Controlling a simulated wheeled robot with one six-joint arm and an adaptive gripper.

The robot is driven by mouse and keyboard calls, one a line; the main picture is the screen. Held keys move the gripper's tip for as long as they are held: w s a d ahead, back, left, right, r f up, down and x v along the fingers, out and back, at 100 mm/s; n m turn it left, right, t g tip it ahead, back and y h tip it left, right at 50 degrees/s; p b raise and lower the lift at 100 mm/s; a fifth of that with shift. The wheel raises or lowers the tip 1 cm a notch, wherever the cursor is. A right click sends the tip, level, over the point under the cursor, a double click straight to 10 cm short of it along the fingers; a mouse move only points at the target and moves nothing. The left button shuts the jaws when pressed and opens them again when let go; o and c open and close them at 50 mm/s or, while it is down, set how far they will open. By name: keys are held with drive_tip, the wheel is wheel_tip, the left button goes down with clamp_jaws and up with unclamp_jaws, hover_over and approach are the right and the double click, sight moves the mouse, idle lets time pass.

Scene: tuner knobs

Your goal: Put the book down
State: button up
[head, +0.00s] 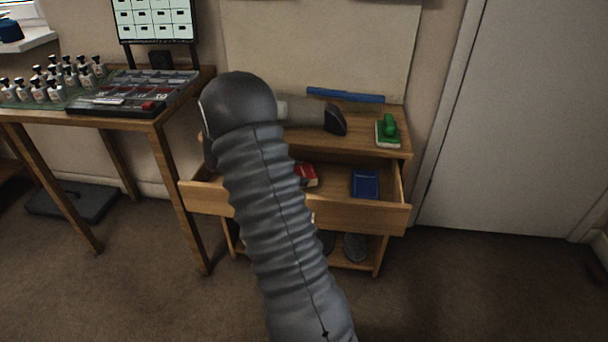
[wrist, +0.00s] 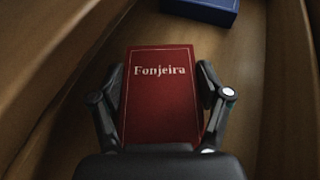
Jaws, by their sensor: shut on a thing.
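The red book (wrist: 160,110), titled "Fonjeira", is upright in the wrist view with its cover facing the camera. My gripper (wrist: 160,75) is shut on it, with one dark finger against each side edge. In the head view a part of the red book (head: 308,176) shows at the open drawer (head: 345,214), right of my arm. My arm hides the rest of it and my gripper there. Whether the book touches the drawer bottom I cannot tell.
A blue book (head: 365,184) lies in the drawer's right part; it also shows in the wrist view (wrist: 205,8). A green object (head: 388,128) and a blue bar (head: 345,95) are on the cabinet top. A desk (head: 155,122) with bottles stands left.

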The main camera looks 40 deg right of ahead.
drive_tip(key=shift+x, duration=1.15)
drive_tip(key=shift+f, duration=0.2)
drive_tip(key=shift+f, duration=0.15)
drive_tip(key=o, duration=1.2)
drive_tip(key=shift+o, duration=0.2)
drive_tip(key=shift+w+a+r, duration=0.15)
drive_tip(key=shift+a+r, duration=0.05)
drive_tip(key=shift+r, duration=0.05)
drive_tip(key=v, duration=1.1)
drive_tip(key=shift+a+r, duration=0.2)
drive_tip(key=shift+a, duration=0.1)
